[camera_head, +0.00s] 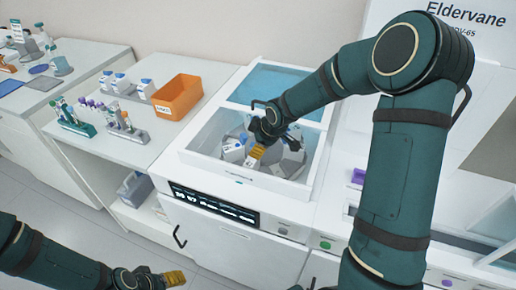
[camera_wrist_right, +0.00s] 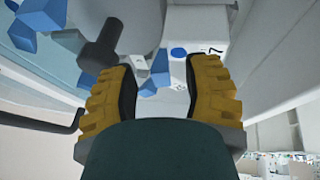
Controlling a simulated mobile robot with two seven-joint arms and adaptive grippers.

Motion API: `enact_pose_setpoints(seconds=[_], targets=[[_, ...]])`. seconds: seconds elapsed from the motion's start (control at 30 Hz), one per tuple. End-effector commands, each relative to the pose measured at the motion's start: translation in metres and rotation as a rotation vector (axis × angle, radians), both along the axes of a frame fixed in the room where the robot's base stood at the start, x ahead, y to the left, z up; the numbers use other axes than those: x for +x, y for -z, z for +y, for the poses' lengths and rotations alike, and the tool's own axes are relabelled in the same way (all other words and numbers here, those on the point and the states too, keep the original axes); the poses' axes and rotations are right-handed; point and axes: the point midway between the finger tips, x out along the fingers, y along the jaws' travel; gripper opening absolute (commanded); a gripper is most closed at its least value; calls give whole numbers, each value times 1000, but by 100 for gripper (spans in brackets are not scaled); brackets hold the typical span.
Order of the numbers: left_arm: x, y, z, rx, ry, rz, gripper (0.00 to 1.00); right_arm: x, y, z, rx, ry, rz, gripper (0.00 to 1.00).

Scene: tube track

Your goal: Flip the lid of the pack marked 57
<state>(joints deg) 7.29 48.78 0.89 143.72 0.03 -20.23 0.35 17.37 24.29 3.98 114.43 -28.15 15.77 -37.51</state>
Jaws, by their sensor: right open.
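In the right wrist view, a white pack (camera_wrist_right: 205,36) with a blue dot lies just beyond my right gripper's fingers. A dark 7 shows on it; the rest of its number cannot be read. My right gripper (camera_wrist_right: 158,75) is open, its yellow fingers apart with blue and white parts seen between them. In the head view my right gripper (camera_head: 256,152) is down inside the machine's open well, beside a white pack (camera_head: 233,151) whose mark is too small to read. My left gripper (camera_head: 172,279) is low at the bottom left, away from the machine; its opening is unclear.
The well (camera_head: 204,141) has raised white walls around a grey carousel (camera_head: 290,160). A bluish clear lid panel (camera_head: 268,90) lies behind it. An orange bin (camera_head: 178,97), white bottles (camera_head: 145,88) and tube racks (camera_head: 127,128) stand on the left counter.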

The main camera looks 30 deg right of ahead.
Motion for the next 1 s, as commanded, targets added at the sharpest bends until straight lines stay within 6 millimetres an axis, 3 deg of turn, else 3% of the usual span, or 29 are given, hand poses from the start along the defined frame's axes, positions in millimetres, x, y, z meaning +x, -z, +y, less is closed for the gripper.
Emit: enact_pose_setpoints(seconds=[0.17,0.5,0.63,1.0], targets=[[-1,3,0,0,2,2,61,6,12,1,-1,-2,0,48],[-1,3,0,0,2,2,61,7,14,1,-1,-1,-1,47],[-1,3,0,0,2,2,61,7,13,2,-1,-1,-1,2],[0,-1,0,0,0,1,61,6,13,1,3,0,6,0]])
